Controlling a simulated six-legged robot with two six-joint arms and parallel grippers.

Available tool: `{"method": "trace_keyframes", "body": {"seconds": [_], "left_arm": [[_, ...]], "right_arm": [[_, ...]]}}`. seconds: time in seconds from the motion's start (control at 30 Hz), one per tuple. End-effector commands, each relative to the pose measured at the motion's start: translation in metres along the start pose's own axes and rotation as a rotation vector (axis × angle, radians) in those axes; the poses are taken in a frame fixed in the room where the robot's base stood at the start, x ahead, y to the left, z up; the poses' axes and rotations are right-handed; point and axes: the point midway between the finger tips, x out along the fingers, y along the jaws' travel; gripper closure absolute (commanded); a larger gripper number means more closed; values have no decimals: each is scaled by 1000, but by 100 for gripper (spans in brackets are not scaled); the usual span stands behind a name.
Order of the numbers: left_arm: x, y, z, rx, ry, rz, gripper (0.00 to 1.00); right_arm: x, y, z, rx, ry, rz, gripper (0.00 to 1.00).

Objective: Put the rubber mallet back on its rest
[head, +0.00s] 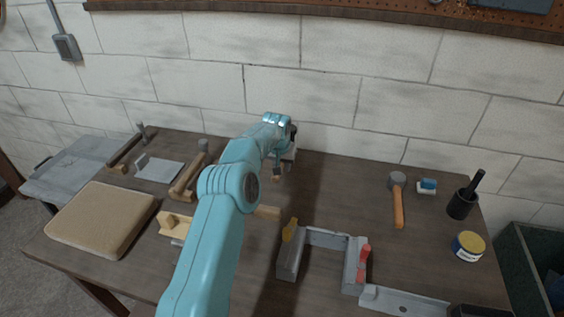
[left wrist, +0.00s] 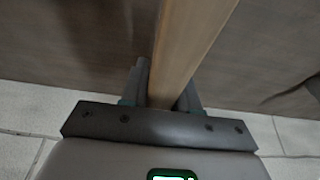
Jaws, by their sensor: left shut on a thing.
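My left gripper (head: 281,166) is out over the back middle of the bench, near the wall. It is shut on a plain wooden handle (left wrist: 190,45), which I take to be the rubber mallet's. In the left wrist view the handle runs between the two fingers and out of the top of the picture. The mallet's head does not show clearly in either view. I cannot tell for sure which thing is the mallet's rest. A wooden piece (head: 187,183) with a grey-headed tool by it lies left of my arm. My right gripper is not in view.
A grey-headed hammer with an orange handle (head: 398,207) lies at the right. A dark cup (head: 461,206), a yellow-lidded tin (head: 467,247) and a grey frame (head: 289,263) stand on the bench (head: 335,192). A tan pad (head: 101,217) lies at the left. My arm hides the middle.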

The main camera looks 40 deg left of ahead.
Motion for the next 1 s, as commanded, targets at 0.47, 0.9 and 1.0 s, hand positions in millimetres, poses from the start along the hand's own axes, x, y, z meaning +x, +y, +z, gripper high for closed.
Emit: {"method": "trace_keyframes", "body": {"seconds": [0.47, 0.9, 1.0], "left_arm": [[4, 0, 0, 0, 4, 0, 100], [12, 0, 3, 0, 3, 0, 100], [14, 0, 4, -1, 3, 0, 100]], "right_arm": [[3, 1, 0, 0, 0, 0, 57], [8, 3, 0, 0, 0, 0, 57], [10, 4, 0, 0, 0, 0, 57]]}}
